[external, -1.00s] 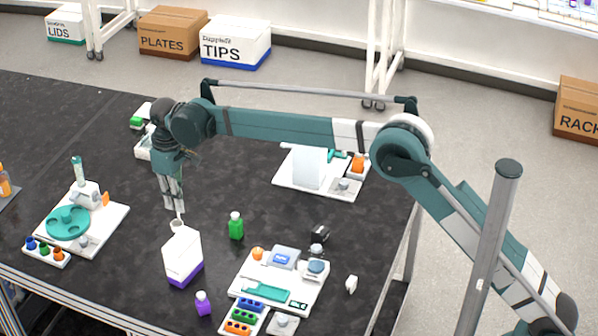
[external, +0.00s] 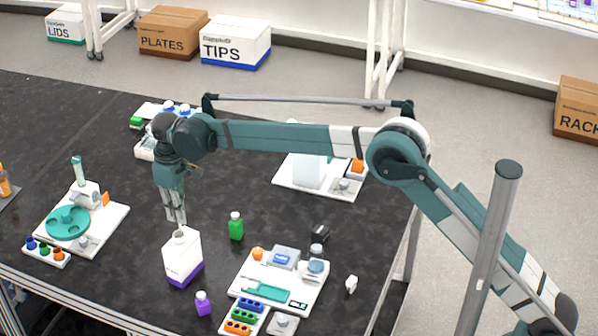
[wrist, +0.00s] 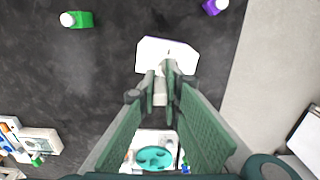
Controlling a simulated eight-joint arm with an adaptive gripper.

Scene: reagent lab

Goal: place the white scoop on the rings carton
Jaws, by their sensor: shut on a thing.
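The rings carton, white with a purple base (external: 183,262), stands on the black bench; no label is readable on it. My gripper (external: 179,224) points down just above the carton's top, shut on the small white scoop (external: 180,232). The scoop is at the carton's top edge, mostly hidden by the fingers; whether it touches the carton is unclear. In the wrist view the carton (wrist: 150,50) lies just beyond the fingertips (wrist: 161,88), and the scoop blends into its white surface.
A green bottle (external: 236,227) stands right of the carton and a purple bottle (external: 203,303) in front. A white tray with a teal device (external: 265,291) is at the right; a teal rotor station (external: 68,222) is at the left. Bench between rotor and carton is clear.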

